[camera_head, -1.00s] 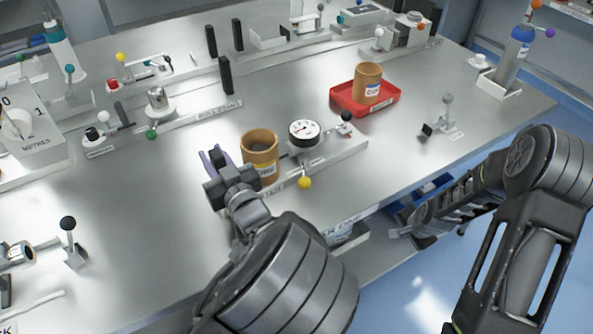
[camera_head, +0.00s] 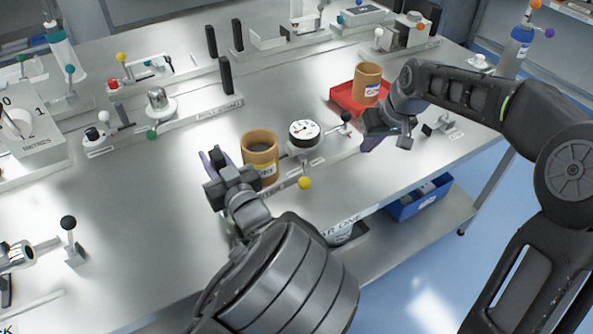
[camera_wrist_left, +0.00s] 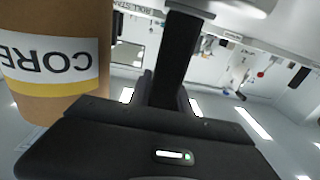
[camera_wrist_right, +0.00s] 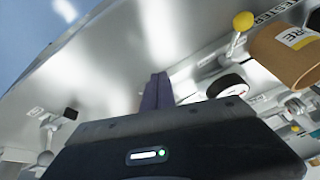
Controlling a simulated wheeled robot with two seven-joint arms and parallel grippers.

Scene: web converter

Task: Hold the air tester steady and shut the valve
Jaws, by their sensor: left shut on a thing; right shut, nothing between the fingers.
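The air tester is a low rail (camera_head: 325,160) near the bench's front edge. It carries a round white gauge (camera_head: 304,131), a brown core (camera_head: 260,160), a yellow-ball lever (camera_head: 305,183) and a black-ball lever (camera_head: 346,117). Which lever is the valve, I cannot tell. My left gripper (camera_head: 214,160) is left of the core, shut on what looks like a black upright handle; the core stands close beside it in the left wrist view (camera_wrist_left: 55,75). My right gripper (camera_head: 372,143) is shut and empty, right of the black ball. The gauge (camera_wrist_right: 228,86) and yellow ball (camera_wrist_right: 243,21) show in the right wrist view.
A red tray (camera_head: 345,97) with another core (camera_head: 367,82) stands behind my right gripper. A small lever stand (camera_head: 441,122) is to its right. A blue bin (camera_head: 420,200) sits below the bench.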

